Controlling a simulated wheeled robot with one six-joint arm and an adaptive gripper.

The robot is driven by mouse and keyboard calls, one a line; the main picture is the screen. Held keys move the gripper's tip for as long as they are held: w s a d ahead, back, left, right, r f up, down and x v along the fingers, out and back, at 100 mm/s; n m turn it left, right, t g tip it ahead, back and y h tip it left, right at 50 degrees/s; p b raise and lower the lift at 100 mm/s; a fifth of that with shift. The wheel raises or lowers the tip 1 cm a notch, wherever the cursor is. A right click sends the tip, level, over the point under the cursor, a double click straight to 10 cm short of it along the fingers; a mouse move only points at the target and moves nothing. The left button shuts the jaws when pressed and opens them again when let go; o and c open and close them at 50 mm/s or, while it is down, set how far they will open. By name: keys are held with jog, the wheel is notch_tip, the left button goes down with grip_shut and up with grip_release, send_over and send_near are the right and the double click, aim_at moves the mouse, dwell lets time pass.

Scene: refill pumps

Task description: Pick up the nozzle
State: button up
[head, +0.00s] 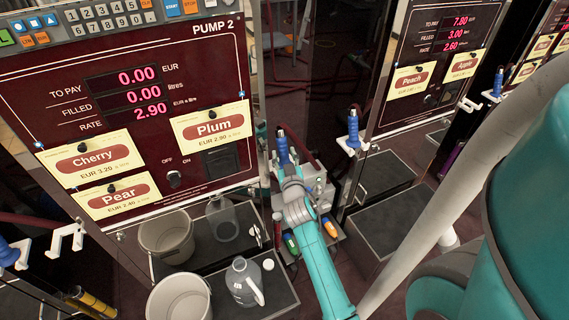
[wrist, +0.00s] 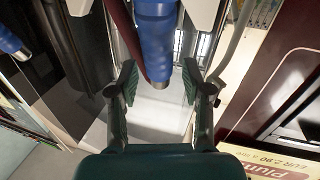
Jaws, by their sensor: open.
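The nozzle (head: 283,150) with a blue grip stands upright beside the Pump 2 panel in the head view. My gripper (wrist: 158,82) is open, one finger on each side of the line of the nozzle. The nozzle's lower end reaches the gap between the fingertips; I cannot tell whether either finger touches it. In the head view my gripper (head: 288,172) is right at the nozzle, and my wrist partly hides what lies below.
Other blue nozzles hang at the right (head: 353,130) and far left (head: 10,253). A grey box (head: 317,183) is close to my gripper's right. A jug (head: 244,282) and buckets (head: 180,297) stand below Pump 2 (head: 190,70). A dark red hose (wrist: 122,30) runs beside the nozzle.

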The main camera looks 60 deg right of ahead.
aim_at(283, 148)
jog(key=shift+x, duration=2.3)
jog(key=shift+s, duration=0.1)
grip_shut()
jog(key=shift+d+r, duration=0.1)
jog(key=shift+r, duration=0.1)
